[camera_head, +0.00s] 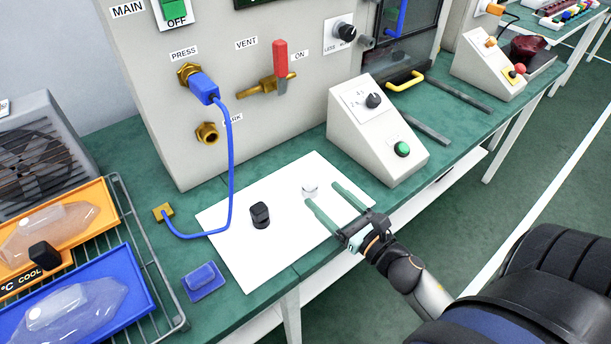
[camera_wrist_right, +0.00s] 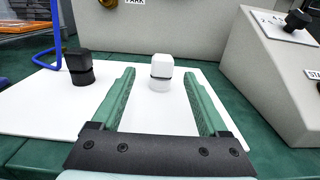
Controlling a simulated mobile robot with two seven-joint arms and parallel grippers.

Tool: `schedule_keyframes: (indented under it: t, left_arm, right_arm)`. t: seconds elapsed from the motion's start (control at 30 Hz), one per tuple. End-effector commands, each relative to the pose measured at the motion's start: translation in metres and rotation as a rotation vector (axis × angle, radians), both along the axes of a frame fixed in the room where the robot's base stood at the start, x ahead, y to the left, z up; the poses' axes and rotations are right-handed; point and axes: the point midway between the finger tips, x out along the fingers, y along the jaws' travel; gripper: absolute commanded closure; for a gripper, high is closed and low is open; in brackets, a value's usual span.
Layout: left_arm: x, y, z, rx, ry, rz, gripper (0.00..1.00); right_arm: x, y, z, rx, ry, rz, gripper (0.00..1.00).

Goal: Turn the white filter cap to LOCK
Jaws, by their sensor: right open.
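The white filter cap (camera_head: 310,188) stands upright on the white sheet (camera_head: 285,235) on the bench. In the right wrist view the cap (camera_wrist_right: 161,66) is a rounded block above a thin dark ring and a pale base. No LOCK mark is readable. My right gripper (camera_head: 321,192) is open, its two green fingers pointing at the cap. In the wrist view the cap shows between the fingertips, apart from both and seemingly just beyond or level with them. My left gripper is not in view.
A black cap (camera_head: 260,214) stands on the sheet to the left. A sloped control box (camera_head: 380,135) stands close on the right. The big panel (camera_head: 160,120) rises behind, with a blue hose (camera_head: 231,160). A blue block (camera_head: 203,281) and a tray rack lie left.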

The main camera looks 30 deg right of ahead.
Motion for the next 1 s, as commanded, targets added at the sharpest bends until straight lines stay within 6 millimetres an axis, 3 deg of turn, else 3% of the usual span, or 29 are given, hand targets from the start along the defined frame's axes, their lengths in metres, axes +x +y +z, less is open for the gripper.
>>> schedule_keyframes:
  t: [0.2,0.47,0.8,1.0]
  left_arm:
    - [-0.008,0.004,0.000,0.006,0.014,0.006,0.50]
    - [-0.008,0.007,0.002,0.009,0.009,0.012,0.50]
    - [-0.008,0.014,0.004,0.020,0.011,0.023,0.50]
    - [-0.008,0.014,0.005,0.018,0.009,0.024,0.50]
  right_arm:
    - [0.035,0.003,0.002,0.001,-0.002,0.000,0.22]
    - [0.051,0.003,0.002,0.002,0.000,-0.001,0.22]
    - [0.094,0.003,0.007,0.002,-0.001,-0.001,0.22]
    - [0.099,0.004,0.006,0.002,0.000,-0.001,0.22]
